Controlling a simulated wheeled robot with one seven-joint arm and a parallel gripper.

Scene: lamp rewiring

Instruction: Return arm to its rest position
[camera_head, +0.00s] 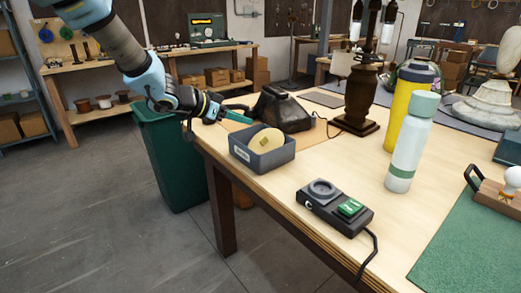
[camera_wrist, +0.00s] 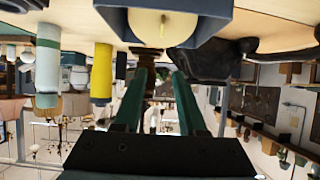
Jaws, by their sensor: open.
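My arm comes in from the upper left in the head view. My gripper (camera_head: 240,117) is at the left edge of the wooden table (camera_head: 290,188), with its green fingers pointing right. It is behind a grey-blue box (camera_head: 262,161) holding a pale yellow round piece (camera_head: 266,140), and close to a dark lumpy object (camera_head: 284,109). Whether it touches either cannot be told. In the wrist view, the two fingers (camera_wrist: 160,80) are apart with nothing held between them. That view is upside down, with the box (camera_wrist: 213,25) at the top.
A dark lamp base (camera_head: 360,98), a yellow bottle (camera_head: 403,105) and a pale green-capped bottle (camera_head: 408,145) stand on the table. A black device (camera_head: 335,205) with a cable lies at the front. A green bin (camera_head: 170,160) stands left of the table. Floor at the left is clear.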

